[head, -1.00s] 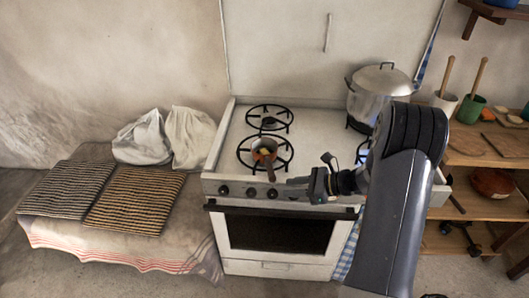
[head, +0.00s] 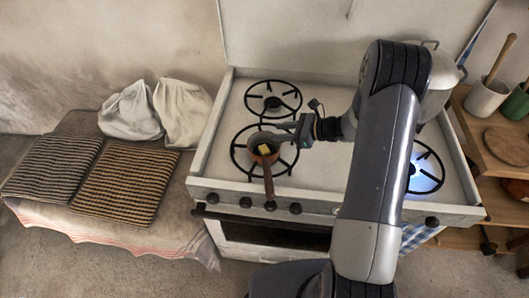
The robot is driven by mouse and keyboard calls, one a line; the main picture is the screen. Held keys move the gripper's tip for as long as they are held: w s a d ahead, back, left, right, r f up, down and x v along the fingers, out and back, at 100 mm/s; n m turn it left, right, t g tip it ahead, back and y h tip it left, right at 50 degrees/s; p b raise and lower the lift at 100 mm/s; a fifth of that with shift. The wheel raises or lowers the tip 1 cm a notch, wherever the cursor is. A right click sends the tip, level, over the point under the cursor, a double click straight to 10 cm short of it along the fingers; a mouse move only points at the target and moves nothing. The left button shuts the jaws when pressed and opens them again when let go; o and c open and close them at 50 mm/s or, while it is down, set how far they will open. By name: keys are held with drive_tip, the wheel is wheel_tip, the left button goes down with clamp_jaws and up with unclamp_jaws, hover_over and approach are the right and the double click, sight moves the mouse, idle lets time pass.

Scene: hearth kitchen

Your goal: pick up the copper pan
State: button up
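The copper pan (head: 268,176) sits on the front left burner of the white stove, its long brown handle pointing toward the stove's front edge. A small yellow piece (head: 264,149) lies in its bowl. My gripper (head: 268,131) reaches in from the right, at the far side of the pan's bowl, and partly overlaps its rim in the picture. I cannot tell whether it touches the pan, and the finger gap is too small to make out.
The front right burner shows a blue flame (head: 428,168), partly behind my arm. The large metal pot (head: 440,88) is mostly hidden by my arm. The back left burner (head: 273,98) is empty. Striped cushions (head: 128,189) and white sacks (head: 182,110) lie at left.

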sight(265, 133)
drive_tip(key=p+x, duration=0.1)
drive_tip(key=x, duration=0.3)
drive_tip(key=shift+a+f, duration=0.15)
drive_tip(key=shift+f, duration=0.05)
clamp_jaws()
